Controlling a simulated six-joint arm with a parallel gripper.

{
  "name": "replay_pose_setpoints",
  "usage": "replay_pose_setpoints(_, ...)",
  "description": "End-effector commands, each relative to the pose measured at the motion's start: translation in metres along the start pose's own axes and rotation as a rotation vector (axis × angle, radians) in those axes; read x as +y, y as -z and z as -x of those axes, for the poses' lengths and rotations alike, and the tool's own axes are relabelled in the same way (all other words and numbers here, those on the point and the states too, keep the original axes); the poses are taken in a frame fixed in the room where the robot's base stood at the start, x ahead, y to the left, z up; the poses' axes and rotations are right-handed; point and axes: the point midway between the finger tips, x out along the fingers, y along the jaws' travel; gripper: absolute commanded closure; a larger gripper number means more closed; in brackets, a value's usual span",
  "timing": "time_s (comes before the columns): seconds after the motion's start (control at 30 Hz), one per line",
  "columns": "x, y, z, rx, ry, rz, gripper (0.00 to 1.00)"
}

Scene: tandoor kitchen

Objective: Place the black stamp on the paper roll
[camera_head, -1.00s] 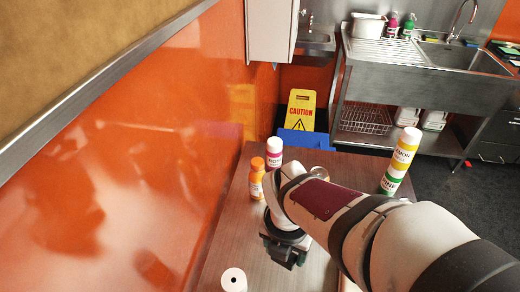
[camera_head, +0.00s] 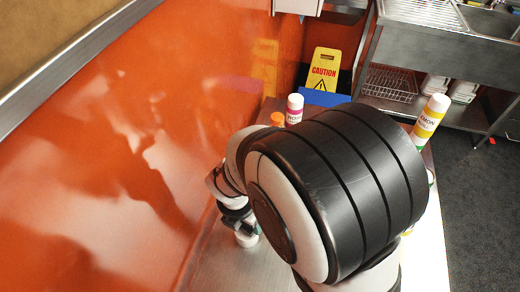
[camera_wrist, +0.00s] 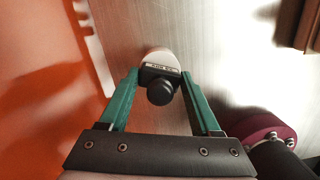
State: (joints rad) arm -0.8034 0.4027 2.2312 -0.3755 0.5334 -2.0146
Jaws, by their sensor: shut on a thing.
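My gripper (camera_wrist: 160,78) has two green fingers and is shut on the black stamp (camera_wrist: 160,92), which shows its round knob and a small label in the wrist view. A white round thing, which looks like the paper roll (camera_wrist: 159,52), shows just beyond the stamp. I cannot tell whether the stamp touches it. In the head view my gripper (camera_head: 238,217) is low over the table near the orange wall, partly hidden by my arm. The white paper roll (camera_head: 247,239) shows just under it, and the stamp cannot be made out there.
A white bottle with a magenta label (camera_head: 294,108) and an orange-capped bottle (camera_head: 277,118) stand at the table's far end. A yellow-labelled bottle (camera_head: 430,116) stands at the right edge. The orange wall (camera_head: 110,170) runs close along the left of the table (camera_head: 215,262).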

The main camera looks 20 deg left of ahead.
Motion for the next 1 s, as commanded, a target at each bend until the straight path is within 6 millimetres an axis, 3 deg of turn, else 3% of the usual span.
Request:
replay_pose_setpoints(0.03, 0.000, 0.000, -0.001, 0.000, 0.001, 0.000, 0.34)
replay_pose_setpoints(0.2, 0.000, 0.000, -0.001, 0.000, 0.000, 0.000, 0.05)
replay_pose_setpoints(0.53, 0.000, -0.001, 0.004, 0.000, -0.001, -0.001, 0.05)
replay_pose_setpoints(0.67, 0.001, -0.001, 0.028, -0.003, -0.005, -0.002, 0.05)
replay_pose_setpoints(0.9, 0.001, -0.001, 0.093, -0.002, -0.005, -0.001, 0.05)
replay_pose_setpoints(1.0, 0.001, -0.001, 0.111, -0.001, -0.002, -0.001, 0.05)
